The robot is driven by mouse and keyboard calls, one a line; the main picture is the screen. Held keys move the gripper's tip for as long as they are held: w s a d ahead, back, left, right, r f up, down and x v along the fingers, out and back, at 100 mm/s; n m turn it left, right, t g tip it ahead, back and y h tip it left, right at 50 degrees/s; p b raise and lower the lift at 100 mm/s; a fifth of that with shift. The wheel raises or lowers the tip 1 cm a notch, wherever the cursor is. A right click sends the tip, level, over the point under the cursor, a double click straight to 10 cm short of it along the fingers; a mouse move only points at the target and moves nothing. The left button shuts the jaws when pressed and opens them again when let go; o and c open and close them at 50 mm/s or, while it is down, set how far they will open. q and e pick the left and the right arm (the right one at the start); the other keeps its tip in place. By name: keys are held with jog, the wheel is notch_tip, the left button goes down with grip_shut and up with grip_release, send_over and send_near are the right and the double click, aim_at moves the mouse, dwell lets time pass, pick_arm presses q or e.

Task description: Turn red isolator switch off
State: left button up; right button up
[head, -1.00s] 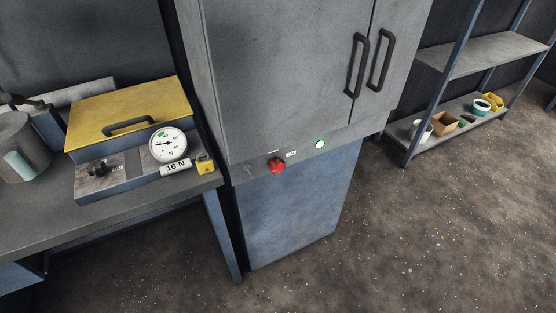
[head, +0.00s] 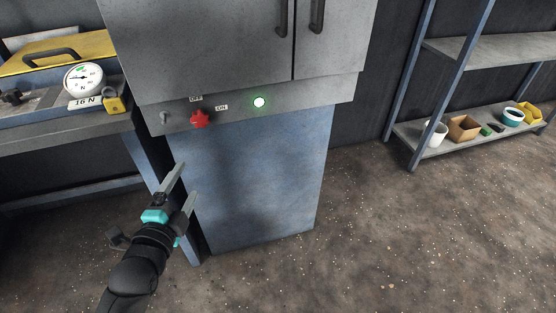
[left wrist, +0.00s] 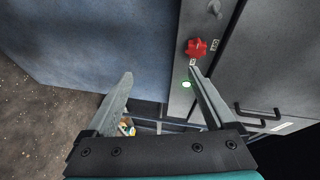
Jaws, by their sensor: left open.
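The red isolator switch (head: 200,119) is a knob on the grey panel strip below the cabinet doors, with an OFF label (head: 196,98) above it and an ON label (head: 221,107) to its right. A round light (head: 260,102) to the right glows pale green. My left gripper (head: 181,182) is open and empty, below the switch and in front of the blue lower cabinet. In the left wrist view the red switch (left wrist: 196,47) lies beyond the right fingertip, apart from it. My right gripper is not in view.
The grey cabinet (head: 200,50) has two dark door handles. A small metal toggle (head: 164,118) sits left of the switch. A bench (head: 70,134) at left holds a gauge (head: 84,79) and a yellow padlock (head: 114,101). Shelves (head: 470,125) stand at right; the floor between is clear.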

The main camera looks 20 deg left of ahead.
pick_arm(q)
notch_tip(320, 180, up, 5)
jog(key=m+t+b, duration=0.1)
jog(key=m+t, duration=0.1)
jog(key=b, duration=0.4)
send_near(199, 122)
jog(key=w, duration=0.5)
jog(key=w+a, duration=0.1)
jog(key=w, duration=0.1)
jog(key=shift+w+r, duration=0.15)
jog(key=shift+w, duration=0.25)
jog(key=shift+w+a+b, duration=0.15)
jog(key=shift+w+b, duration=0.25)
jog(key=shift+w, duration=0.4)
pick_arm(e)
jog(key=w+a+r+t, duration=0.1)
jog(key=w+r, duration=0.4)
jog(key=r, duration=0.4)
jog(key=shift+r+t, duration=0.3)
pick_arm(q)
jog(key=c, duration=1.3)
